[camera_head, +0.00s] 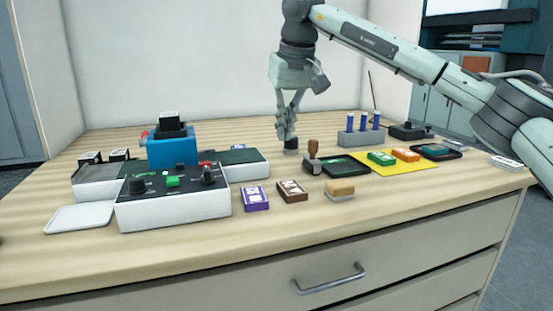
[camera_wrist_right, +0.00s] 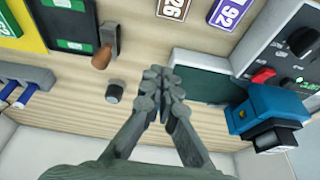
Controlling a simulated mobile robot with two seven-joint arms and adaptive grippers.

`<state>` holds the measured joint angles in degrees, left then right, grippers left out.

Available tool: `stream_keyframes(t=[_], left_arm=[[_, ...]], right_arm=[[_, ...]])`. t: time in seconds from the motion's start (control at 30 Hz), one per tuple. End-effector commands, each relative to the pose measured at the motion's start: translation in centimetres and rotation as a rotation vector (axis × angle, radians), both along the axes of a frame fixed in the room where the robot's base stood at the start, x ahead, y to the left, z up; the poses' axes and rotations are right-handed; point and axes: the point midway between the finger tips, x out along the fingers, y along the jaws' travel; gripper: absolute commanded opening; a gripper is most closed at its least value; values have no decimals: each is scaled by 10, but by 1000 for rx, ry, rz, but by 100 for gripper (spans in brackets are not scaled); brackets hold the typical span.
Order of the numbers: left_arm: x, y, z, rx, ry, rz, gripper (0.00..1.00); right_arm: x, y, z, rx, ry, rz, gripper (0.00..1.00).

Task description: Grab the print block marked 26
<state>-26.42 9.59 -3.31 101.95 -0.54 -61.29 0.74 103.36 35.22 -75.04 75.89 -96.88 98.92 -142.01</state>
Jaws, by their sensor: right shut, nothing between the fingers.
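The brown print block marked 26 (camera_head: 291,191) lies flat on the table near the front. In the right wrist view its white label with 26 (camera_wrist_right: 173,8) shows at the top edge, partly cut off. My right gripper (camera_head: 286,132) points down above the back of the table, behind the block and apart from it. In the right wrist view the gripper (camera_wrist_right: 161,82) has its fingers together with nothing between them. My left gripper is not in view.
A purple block marked 92 (camera_head: 255,198) lies left of the brown one. A wooden-handled stamp (camera_head: 313,155) and a tan-topped block (camera_head: 340,188) are to the right. A small dark cylinder (camera_head: 291,146) stands below my gripper. A white control box (camera_head: 172,206) stands left.

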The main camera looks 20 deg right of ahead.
Motion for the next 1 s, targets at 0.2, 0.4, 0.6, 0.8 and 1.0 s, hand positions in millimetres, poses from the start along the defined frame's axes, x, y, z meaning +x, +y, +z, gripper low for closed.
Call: stream_keyframes(t=[0.2, 0.4, 0.6, 0.8, 1.0], left_arm=[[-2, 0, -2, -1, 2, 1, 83], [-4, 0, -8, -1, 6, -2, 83], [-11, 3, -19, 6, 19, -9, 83], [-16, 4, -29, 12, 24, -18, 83], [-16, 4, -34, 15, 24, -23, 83]], right_arm=[[6, -2, -24, -12, 8, 1, 0], [20, 0, -64, -12, 9, 2, 0], [26, 0, -95, -11, 5, 5, 0], [0, -1, -94, -11, 4, 4, 0], [-10, -1, -95, -11, 6, 3, 0]])
